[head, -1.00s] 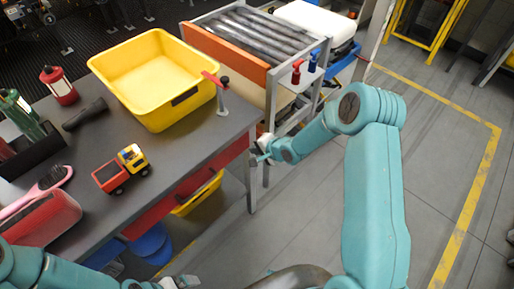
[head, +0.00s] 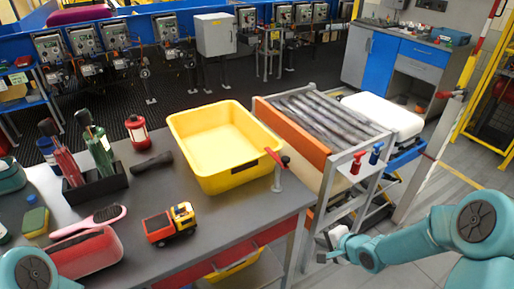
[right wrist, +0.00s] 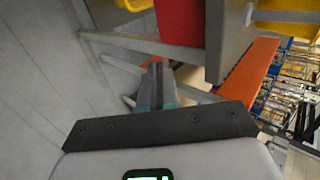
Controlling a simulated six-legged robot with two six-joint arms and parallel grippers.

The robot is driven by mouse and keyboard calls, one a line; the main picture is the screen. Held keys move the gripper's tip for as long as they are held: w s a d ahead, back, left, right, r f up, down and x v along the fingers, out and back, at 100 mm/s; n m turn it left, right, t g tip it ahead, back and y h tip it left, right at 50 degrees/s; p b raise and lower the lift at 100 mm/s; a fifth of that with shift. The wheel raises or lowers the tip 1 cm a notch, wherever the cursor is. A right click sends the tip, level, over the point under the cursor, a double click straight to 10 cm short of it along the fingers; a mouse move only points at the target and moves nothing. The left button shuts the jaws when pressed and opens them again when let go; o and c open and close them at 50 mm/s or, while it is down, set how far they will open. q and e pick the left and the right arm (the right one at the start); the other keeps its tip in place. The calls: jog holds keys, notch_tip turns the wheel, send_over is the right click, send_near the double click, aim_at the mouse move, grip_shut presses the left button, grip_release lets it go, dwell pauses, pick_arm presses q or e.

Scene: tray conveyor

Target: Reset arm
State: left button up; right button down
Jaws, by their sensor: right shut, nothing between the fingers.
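My right gripper (head: 324,248) is shut and empty. It is off the right end of the grey table (head: 225,218), beside the metal conveyor frame (head: 318,222). In the right wrist view its closed fingers (right wrist: 156,84) point past the table's underside and legs, with nothing between them. My right arm comes in from the lower right. Part of my left arm (head: 28,272) shows in the bottom left corner; its gripper is out of the picture.
On the table are a yellow tub (head: 222,145), a toy truck (head: 170,224), a pink brush (head: 88,222), a red container (head: 92,254) and a black bottle holder (head: 95,188). A roller conveyor (head: 325,112) with an orange side (head: 292,133) stands behind the right gripper. Floor is clear at the right.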

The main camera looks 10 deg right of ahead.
jog(key=s+a+f+n+g+y, duration=0.1)
jog(key=s+a+f+g, duration=0.1)
jog(key=s+a+f, duration=0.35)
jog(key=s+a+f+n+g+y, duration=0.1)
jog(key=s+a+f+g, duration=0.15)
jog(key=a, duration=0.55)
jog(key=s+a+f+n+g, duration=0.1)
jog(key=s+f+n+g, duration=0.1)
jog(key=s+n, duration=0.3)
jog(key=s+a+f+n+g+h, duration=0.1)
jog(key=s+a+f+n+g, duration=0.1)
jog(key=s+n, duration=0.3)
jog(key=s+f, duration=0.1)
jog(key=s, duration=0.3)
jog(key=shift+s+a+f, duration=0.2)
jog(key=shift+a+f, duration=0.05)
jog(key=shift+w, duration=0.1)
